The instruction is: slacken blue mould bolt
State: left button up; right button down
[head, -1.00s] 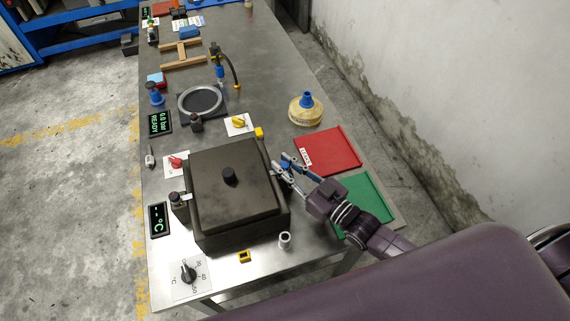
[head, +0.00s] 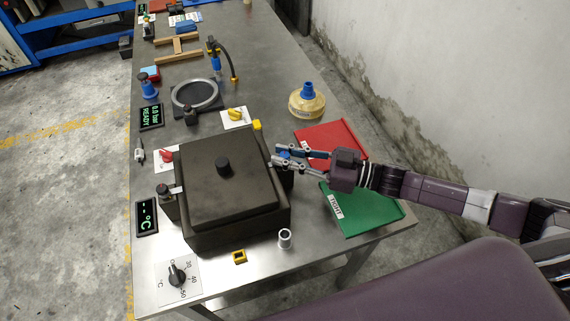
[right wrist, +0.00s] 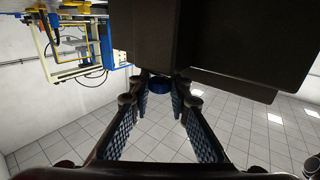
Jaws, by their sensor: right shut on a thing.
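The dark mould (head: 225,185) is a square box with a lid and a round black knob on top, on the steel table. The blue mould bolt (head: 285,154) is at its right side, largely covered by my fingers in the head view. In the right wrist view the blue bolt head (right wrist: 160,86) shows between my fingertips, just below the dark mould body. My right gripper (head: 277,156) reaches in from the right, with a finger on each side of the bolt, and is shut on it. My left gripper is not in view.
A red tray (head: 333,137) and a green tray (head: 362,212) lie right of the mould. A yellow block (head: 239,257) and a small grey cylinder (head: 285,238) stand in front. A dial (head: 177,274) is at front left. The wall runs along the right.

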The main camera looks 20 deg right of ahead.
jog(key=shift+f+n+g+y+b, duration=0.1)
jog(key=shift+n+g+y+b, duration=1)
jog(key=shift+n+g+b, duration=0.85)
jog(key=shift+m+g+p, duration=0.3)
jog(key=shift+m+g, duration=0.05)
jog(key=c, duration=1.8)
grip_release()
jog(key=shift+d, duration=0.1)
jog(key=v, duration=1.1)
jog(key=shift+s+d, duration=0.15)
jog(key=shift+d, duration=0.25)
